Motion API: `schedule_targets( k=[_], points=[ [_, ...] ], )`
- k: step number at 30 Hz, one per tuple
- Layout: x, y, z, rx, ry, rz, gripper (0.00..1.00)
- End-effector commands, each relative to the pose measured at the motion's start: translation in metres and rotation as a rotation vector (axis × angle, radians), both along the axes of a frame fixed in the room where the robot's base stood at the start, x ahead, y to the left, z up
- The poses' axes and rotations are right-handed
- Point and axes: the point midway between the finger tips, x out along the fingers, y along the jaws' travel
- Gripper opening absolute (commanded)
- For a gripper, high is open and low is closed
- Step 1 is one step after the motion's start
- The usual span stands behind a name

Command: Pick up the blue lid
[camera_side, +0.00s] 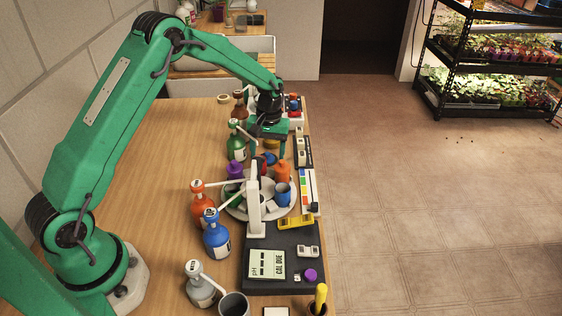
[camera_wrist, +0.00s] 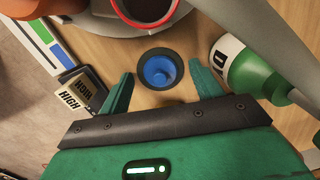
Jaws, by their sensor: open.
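The blue lid (camera_wrist: 158,71) sits in a dark ring on the wooden table in the wrist view, in front of my gripper (camera_wrist: 163,80). The two green fingers are apart, one to the left and one to the right of the lid, and nothing is between them in contact. In the side view the blue lid (camera_side: 269,158) shows just below my gripper (camera_side: 268,148), beside the round tray, partly hidden by the fingers. I cannot tell the exact height of the fingertips above it.
A green bottle (camera_wrist: 247,75) stands close to the right finger.

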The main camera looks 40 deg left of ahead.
Motion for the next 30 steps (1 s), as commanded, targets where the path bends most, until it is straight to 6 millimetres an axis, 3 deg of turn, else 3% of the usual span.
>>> schedule_targets(
  k=[4, 11, 23, 30],
  points=[
    [0.000, 0.000, 0.000, 0.000, 0.000, 0.000, 0.61],
    [0.000, 0.000, 0.000, 0.000, 0.000, 0.000, 0.17],
    [0.000, 0.000, 0.001, 0.000, 0.000, 0.000, 0.16],
    [0.001, 0.000, 0.012, 0.000, -0.002, 0.000, 0.16]
  ],
)
